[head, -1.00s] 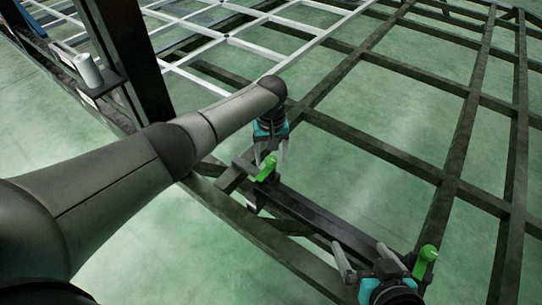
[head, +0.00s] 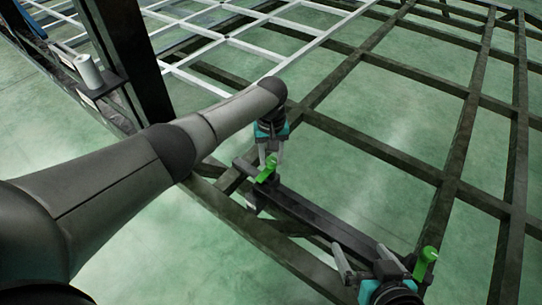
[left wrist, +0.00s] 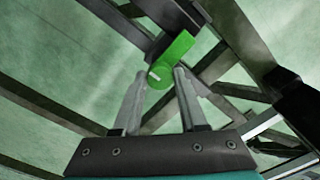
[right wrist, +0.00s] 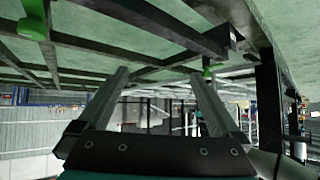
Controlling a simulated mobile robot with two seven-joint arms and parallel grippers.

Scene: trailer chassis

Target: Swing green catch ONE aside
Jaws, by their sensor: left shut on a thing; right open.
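One green catch (head: 266,173) stands at the left end of a dark beam in the head view. My left gripper (head: 270,160) comes down on it from above. In the left wrist view, its two fingertips (left wrist: 161,75) are closed on the near round end of this green catch (left wrist: 174,56), and the catch's arm points up and right. A second green catch (head: 427,262) is at the beam's right end. My right gripper (head: 365,257) is open and empty just left of it. In the right wrist view, nothing is between the open fingers (right wrist: 160,74).
The dark beam (head: 310,213) runs between the two catches. Dark frame bars (head: 375,147) form a grid behind it, with white bars (head: 240,43) further back. A dark post (head: 130,60) and a shelf with a white roll (head: 88,70) stand at upper left.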

